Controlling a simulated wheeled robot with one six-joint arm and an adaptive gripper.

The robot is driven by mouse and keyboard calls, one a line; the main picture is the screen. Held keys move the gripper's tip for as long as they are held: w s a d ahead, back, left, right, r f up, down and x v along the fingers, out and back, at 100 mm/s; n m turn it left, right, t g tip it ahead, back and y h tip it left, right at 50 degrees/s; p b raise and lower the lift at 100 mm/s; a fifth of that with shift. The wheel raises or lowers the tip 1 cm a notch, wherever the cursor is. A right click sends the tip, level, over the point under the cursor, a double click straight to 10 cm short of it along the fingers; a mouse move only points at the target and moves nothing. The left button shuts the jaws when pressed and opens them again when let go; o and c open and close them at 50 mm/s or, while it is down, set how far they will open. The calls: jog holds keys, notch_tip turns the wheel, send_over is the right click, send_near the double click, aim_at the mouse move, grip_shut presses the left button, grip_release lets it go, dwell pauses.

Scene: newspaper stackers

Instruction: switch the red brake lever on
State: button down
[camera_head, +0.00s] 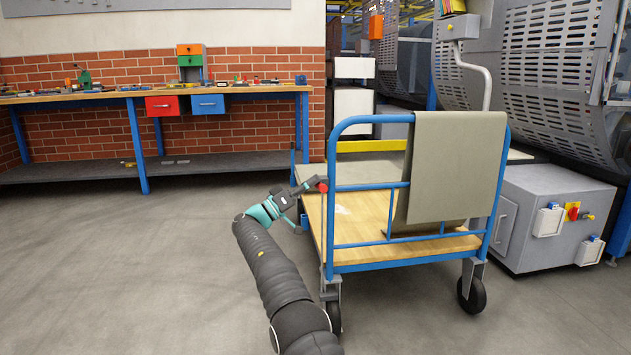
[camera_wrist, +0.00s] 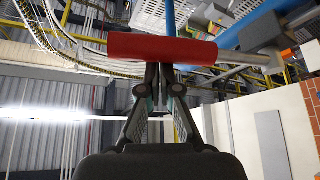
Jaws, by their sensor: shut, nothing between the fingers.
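The red brake lever (camera_head: 321,186) sits at the left upright of the blue-framed trolley (camera_head: 376,187), about halfway up, with a thin rod running down below it. In the wrist view the lever is a red bar (camera_wrist: 160,47) lying across the picture just beyond my fingertips. My gripper (camera_head: 303,189) reaches the trolley from the left at lever height. In the wrist view my gripper (camera_wrist: 160,72) is shut with its fingertips together and empty, right at the lower edge of the red bar. I cannot tell whether they touch it.
A grey-green sheet (camera_head: 458,165) hangs over the trolley's handle. The trolley stands on black wheels (camera_head: 471,295). A grey machine box (camera_head: 545,215) with a red and yellow switch (camera_head: 573,212) is to the right. A workbench (camera_head: 100,97) lines the brick wall. The floor at left is clear.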

jog(key=shift+f, duration=0.55)
jog(key=r+v, duration=0.1)
jog(key=v, duration=1)
jog(key=shift+s+a+f, duration=0.25)
jog(key=shift+s+a, duration=0.05)
jog(key=shift+a, duration=0.2)
